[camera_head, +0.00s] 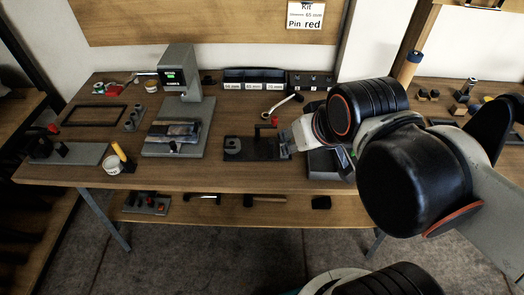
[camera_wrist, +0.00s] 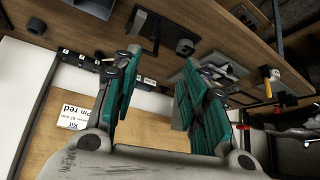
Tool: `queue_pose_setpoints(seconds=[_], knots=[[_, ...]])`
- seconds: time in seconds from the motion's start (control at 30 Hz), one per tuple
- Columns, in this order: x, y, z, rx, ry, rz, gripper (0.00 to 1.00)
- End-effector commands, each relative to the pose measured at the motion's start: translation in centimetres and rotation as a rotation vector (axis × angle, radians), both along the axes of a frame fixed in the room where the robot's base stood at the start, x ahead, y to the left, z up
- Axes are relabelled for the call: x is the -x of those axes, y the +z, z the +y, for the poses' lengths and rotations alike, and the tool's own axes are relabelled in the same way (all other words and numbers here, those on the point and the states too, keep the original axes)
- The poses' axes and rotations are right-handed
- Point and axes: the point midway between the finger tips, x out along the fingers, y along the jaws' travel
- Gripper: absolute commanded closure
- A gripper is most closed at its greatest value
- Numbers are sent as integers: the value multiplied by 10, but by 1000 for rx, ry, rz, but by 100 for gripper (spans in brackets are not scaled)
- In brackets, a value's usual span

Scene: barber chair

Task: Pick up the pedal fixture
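A dark flat fixture (camera_head: 250,148) with a round disc and an upright part with a red top lies near the front middle of the bench in the head view. It may be the pedal fixture; I cannot tell for certain. My gripper's fingers (camera_wrist: 160,62) are spread apart in the wrist view, with nothing between them. In the head view my arm reaches in from the right, and its end is close to the right side of the dark fixture. In the wrist view a dark plate with a round post (camera_wrist: 147,27) lies beyond the fingertips.
A grey press-like device (camera_head: 178,85) stands behind and left. A grey plate with a black lever and red knob (camera_head: 65,152) is at the far left. Labelled bins (camera_head: 255,78) stand at the back. A dark box (camera_head: 325,163) sits under my arm, and a cylinder (camera_head: 410,66) is further right.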

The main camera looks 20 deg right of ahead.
Motion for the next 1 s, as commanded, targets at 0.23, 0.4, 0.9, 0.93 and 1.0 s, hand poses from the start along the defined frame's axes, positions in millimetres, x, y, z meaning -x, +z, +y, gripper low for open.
queue_pose_setpoints(seconds=[0.23, 0.4, 0.9, 0.93, 1.0], knots=[[-13, 7, 5, -17, 31, 28, 60], [-26, 13, 11, -37, 66, 55, 60], [-120, 34, 41, -180, 319, 153, 60], [-127, 34, 42, -192, 340, 156, 60], [-142, 29, 40, -210, 391, 163, 60]])
